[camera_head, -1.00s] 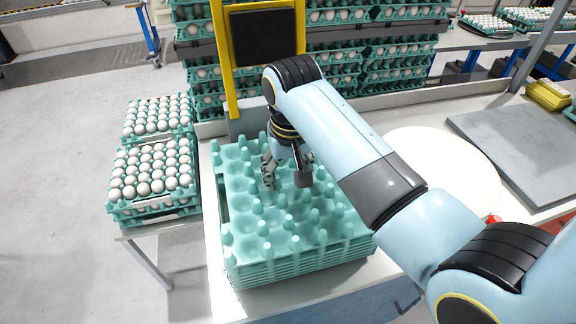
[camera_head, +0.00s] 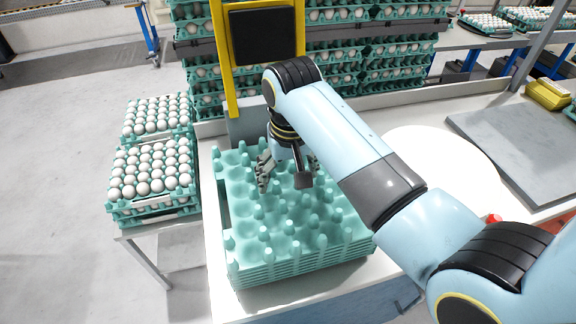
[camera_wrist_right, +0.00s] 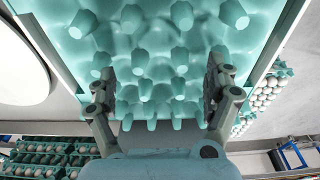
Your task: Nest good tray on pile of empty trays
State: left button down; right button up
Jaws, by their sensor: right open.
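A pile of empty teal egg trays (camera_head: 300,267) stands on the white table, with the top tray's pegs and cups bare. The top tray (camera_wrist_right: 155,35) also fills the upper part of the right wrist view. My right gripper (camera_head: 288,172) is over the back part of the pile, its fingers spread and nothing between them. In the right wrist view my right gripper (camera_wrist_right: 165,75) is open, with tray pegs showing between its fingers. I cannot tell whether the fingers touch the pegs. My left gripper is not in view.
Egg-filled trays (camera_head: 150,208) stand on a side table at the left. Tall stacks of filled trays (camera_head: 385,75) stand behind, beside a yellow frame (camera_head: 225,60). A white round plate (camera_head: 450,160) and a grey slab (camera_head: 515,135) lie at the right.

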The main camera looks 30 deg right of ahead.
notch_tip(320, 180, up, 12)
jog(key=s, duration=0.1)
jog(key=shift+s+a, duration=0.2)
jog(key=shift+f, duration=0.15)
dwell(0.8)
